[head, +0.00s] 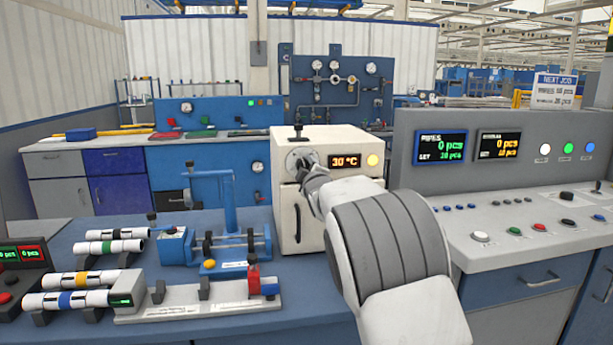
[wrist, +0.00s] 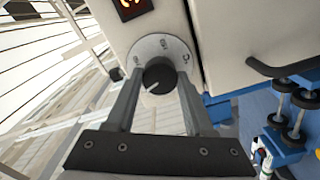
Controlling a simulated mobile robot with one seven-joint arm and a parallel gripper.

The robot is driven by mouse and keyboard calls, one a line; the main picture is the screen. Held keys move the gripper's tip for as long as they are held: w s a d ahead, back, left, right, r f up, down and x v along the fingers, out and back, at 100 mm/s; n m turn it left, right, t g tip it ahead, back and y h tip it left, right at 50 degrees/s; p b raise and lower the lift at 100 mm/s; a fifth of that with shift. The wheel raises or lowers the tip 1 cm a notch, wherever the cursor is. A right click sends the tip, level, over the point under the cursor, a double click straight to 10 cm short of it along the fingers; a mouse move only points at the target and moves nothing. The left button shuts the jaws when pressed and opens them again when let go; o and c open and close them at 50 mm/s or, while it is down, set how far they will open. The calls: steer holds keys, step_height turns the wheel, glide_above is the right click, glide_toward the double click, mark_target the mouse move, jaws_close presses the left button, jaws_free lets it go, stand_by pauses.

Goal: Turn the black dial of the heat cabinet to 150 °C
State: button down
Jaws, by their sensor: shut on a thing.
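The heat cabinet (head: 312,235) is a cream box on the blue bench, and its display (head: 345,161) reads 30 °C. Its black dial (wrist: 159,74) sits on a round pale scale plate (wrist: 150,50) in the wrist view, with a white pointer line on its face. The scale's figures are too small to read surely. My gripper (wrist: 160,82) has a finger on each side of the dial and is shut on it. In the head view my gripper (head: 306,165) reaches the cabinet's upper front and hides most of the dial.
The cabinet's black door handle (head: 298,222) stands out below the dial. A blue press-like fixture (head: 230,215) and several banded pipes (head: 110,247) stand to the left. A grey control console (head: 510,180) is to the right of my arm.

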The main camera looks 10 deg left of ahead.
steer(key=shift+r+m+b, duration=0.1)
steer(key=shift+m+b, duration=4.05)
steer(key=shift+m, duration=9.65)
steer(key=shift+a, duration=0.1)
steer(key=shift+c, duration=1.4)
jaws_free()
steer(key=shift+s, duration=0.1)
steer(key=v, duration=1.7)
steer(key=shift+b, duration=0.45)
